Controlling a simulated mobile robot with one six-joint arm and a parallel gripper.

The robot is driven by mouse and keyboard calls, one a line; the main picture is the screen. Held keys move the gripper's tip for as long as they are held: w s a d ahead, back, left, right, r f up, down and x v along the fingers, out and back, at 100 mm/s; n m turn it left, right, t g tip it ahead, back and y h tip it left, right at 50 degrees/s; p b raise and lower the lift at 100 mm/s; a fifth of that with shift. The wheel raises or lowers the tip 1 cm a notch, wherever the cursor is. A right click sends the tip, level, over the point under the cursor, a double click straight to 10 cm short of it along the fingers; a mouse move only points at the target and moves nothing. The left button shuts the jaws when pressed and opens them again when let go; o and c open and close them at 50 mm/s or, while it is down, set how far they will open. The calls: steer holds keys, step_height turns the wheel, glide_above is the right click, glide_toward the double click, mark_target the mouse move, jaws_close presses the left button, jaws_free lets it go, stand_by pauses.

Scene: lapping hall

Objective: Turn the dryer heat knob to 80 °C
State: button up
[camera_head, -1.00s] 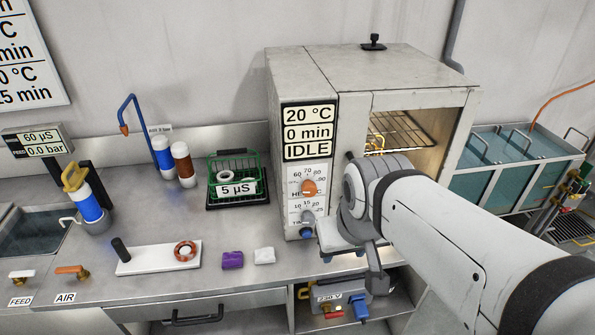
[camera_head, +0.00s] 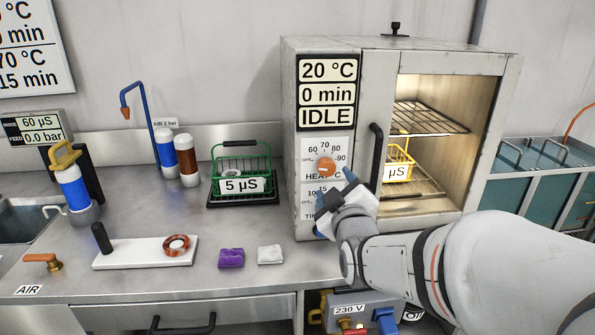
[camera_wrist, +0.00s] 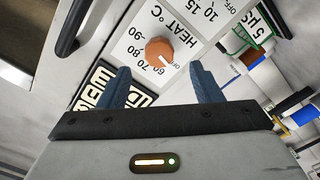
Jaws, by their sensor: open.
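The orange heat knob (camera_head: 325,166) sits on the dryer's front panel, on a white dial marked 60, 70, 80, 90 and OFF. In the wrist view the knob (camera_wrist: 159,52) lies ahead, between my open fingers; its white pointer line is turned toward the OFF side. The dryer display (camera_head: 326,94) reads 20 °C, 0 min, IDLE. My gripper (camera_head: 334,190) is open, just below and in front of the knob in the head view. In the wrist view my gripper (camera_wrist: 165,88) has two blue fingers apart, with nothing between them touching the knob. The time dial below is partly hidden by my gripper.
The dryer's dark door handle (camera_head: 376,155) stands right of the panel. The lit chamber holds racks and a yellow basket (camera_head: 400,160). A green basket (camera_head: 240,175) labelled 5 µS, a purple block (camera_head: 231,258) and a white block (camera_head: 270,254) stand left on the bench.

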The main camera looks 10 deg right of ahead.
mark_target(328, 170)
steer(key=w+p, duration=0.1)
steer(key=p, duration=0.2)
steer(key=w+p, duration=0.1)
steer(key=p, duration=0.2)
steer(key=shift+w+r, duration=0.3)
steer(key=shift+w+f+p, duration=0.15)
steer(key=shift+w+p, duration=0.15)
steer(key=shift+w, duration=1)
steer(key=shift+w+f+p, duration=0.1)
steer(key=shift+w+p, duration=0.2)
steer(key=shift+w, duration=0.95)
steer(key=shift+c, duration=0.5)
steer(key=c, duration=0.9)
